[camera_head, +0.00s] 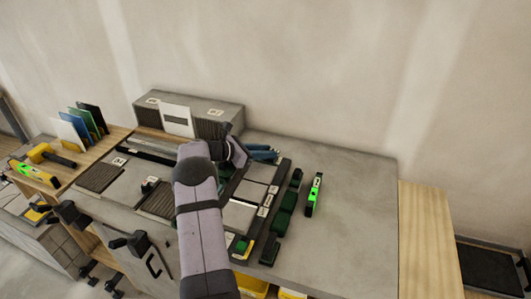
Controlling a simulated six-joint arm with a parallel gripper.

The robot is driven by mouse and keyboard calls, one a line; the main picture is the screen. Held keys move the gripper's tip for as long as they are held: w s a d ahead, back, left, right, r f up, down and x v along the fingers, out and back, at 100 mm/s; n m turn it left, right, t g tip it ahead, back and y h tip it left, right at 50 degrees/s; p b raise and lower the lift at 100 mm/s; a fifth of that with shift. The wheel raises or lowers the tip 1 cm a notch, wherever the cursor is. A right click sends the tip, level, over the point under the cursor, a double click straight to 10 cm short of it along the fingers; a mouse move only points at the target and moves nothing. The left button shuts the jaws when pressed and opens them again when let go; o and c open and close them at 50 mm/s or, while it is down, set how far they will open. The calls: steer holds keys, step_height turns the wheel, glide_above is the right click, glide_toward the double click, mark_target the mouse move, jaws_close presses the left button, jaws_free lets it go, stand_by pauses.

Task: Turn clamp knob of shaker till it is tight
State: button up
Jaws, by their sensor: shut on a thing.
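My gripper (268,154) is at the back of the concrete-topped bench, beyond the upper right corner of the dark-framed tile panel. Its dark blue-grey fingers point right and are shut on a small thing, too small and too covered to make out. My arm hides part of the panel. I cannot clearly pick out the shaker or its clamp knob. Black knobs show at the left front of the bench: one upper (70,213) and one lower (136,242). A small black part (149,185) sits on the panel's left side.
A green level (314,195) stands right of a row of dark green blocks (285,206). A grey concrete block (222,112) stands behind the panel. Coloured sheets (82,124) and a yellow tool (45,153) are at the left. The bench's right side (355,215) is clear.

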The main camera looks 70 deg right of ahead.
steer(key=shift+g, duration=0.3)
steer(key=o, duration=1)
steer(key=shift+r, duration=0.1)
steer(key=shift+o, duration=0.2)
steer(key=shift+w, duration=0.1)
steer(key=b+v, duration=0.2)
steer(key=v, duration=0.5)
steer(key=shift+a+r, duration=0.1)
steer(key=shift+r, duration=0.05)
